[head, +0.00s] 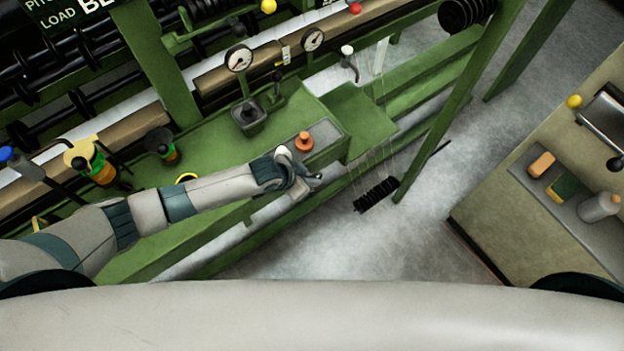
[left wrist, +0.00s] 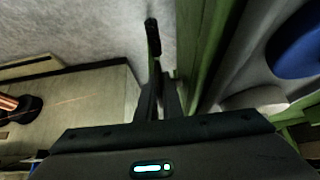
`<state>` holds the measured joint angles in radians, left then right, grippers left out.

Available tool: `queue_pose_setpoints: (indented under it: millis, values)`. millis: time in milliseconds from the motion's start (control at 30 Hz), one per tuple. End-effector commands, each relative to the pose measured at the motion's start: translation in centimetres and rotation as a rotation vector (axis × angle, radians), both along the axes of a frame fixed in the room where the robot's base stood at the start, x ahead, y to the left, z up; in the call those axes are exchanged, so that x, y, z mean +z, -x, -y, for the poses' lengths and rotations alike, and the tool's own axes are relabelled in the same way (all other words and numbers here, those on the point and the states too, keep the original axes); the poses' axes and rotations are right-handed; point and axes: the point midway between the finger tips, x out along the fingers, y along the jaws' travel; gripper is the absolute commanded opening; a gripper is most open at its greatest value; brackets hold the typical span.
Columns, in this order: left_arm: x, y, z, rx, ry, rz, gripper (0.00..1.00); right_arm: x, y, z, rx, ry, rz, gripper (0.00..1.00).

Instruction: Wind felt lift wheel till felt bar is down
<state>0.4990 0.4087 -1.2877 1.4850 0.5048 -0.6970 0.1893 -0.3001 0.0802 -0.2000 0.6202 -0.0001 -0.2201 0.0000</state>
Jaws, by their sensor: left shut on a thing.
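My left gripper (head: 312,180) is at the near right end of the green machine, below an orange knob. In the left wrist view its fingers (left wrist: 158,98) are close together. A slim dark handle-like piece (left wrist: 152,38) stands out at their tips, and the gripper is shut on it. Whether this is part of the felt lift wheel I cannot tell, as no full wheel rim shows. I cannot pick out the felt bar with certainty. My right gripper is out of view.
The green machine (head: 215,150) carries an orange knob (head: 304,141), two gauges and levers. A black bristly roll (head: 376,195) hangs by thin threads over the grey floor. A green post (head: 450,105) stands right of it. A bench (head: 585,215) holds small items. Floor between is clear.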

Motion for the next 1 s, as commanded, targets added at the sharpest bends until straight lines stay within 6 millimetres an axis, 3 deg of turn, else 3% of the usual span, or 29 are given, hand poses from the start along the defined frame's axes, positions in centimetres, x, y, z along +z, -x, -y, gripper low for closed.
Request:
queue_pose_setpoints:
  millis: [400,467,1000]
  values:
    - [-0.02,-0.02,-0.1,0.0,0.009,0.008,0.0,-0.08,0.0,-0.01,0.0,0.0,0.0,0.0]
    - [-0.04,-0.01,-0.1,0.001,0.009,0.008,0.14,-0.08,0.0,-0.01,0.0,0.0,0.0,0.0]
    - [0.56,0.27,-0.37,-0.001,0.011,0.007,0.14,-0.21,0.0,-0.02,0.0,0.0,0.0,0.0]
